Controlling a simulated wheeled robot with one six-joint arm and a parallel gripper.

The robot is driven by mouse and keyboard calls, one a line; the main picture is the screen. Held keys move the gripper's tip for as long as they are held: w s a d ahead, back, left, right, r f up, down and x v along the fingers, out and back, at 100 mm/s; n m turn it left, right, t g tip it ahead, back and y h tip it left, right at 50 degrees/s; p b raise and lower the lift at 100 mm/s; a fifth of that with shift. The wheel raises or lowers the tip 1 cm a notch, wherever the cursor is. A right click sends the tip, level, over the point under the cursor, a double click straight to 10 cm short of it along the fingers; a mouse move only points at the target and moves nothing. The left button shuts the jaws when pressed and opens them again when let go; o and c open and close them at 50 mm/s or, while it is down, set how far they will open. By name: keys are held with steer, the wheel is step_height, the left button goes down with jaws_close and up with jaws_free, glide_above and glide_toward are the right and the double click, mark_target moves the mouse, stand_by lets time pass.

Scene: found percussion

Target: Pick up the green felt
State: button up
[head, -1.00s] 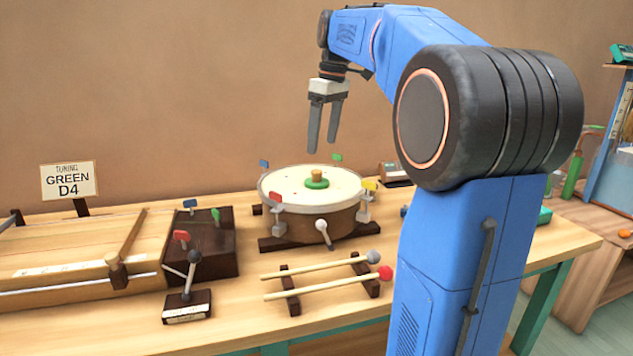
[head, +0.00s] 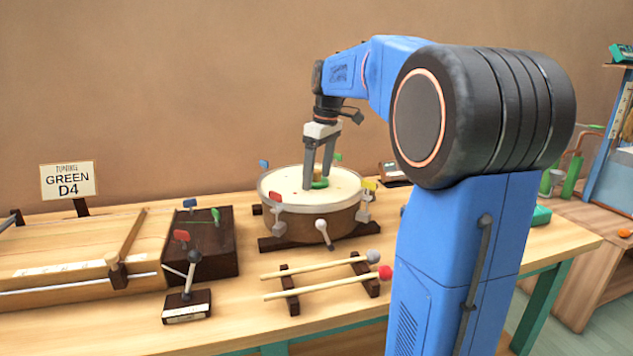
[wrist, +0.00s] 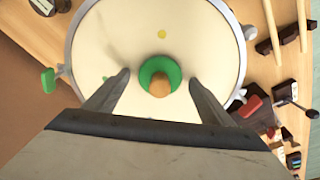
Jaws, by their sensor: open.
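The green felt (wrist: 152,66) is a round green disc with a wooden knob (wrist: 160,87) at its middle. It lies on the cream head of the drum (wrist: 205,40). In the head view the felt (head: 320,183) is partly hidden by my gripper (head: 317,183). My gripper is open and points down, with one finger on each side of the felt. In the wrist view, my gripper (wrist: 159,75) has clear gaps between its fingertips and the felt. Whether the tips touch the drumhead, I cannot tell.
Coloured tabs, such as a yellow one (head: 370,185), stand around the drum's rim. Two mallets (head: 325,280) lie on a rack in front. A dark block with tabs (head: 210,250) and a small stand (head: 187,300) are to the left. A sign reads GREEN D4 (head: 68,181).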

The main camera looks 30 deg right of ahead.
steer(key=c, duration=1.1)
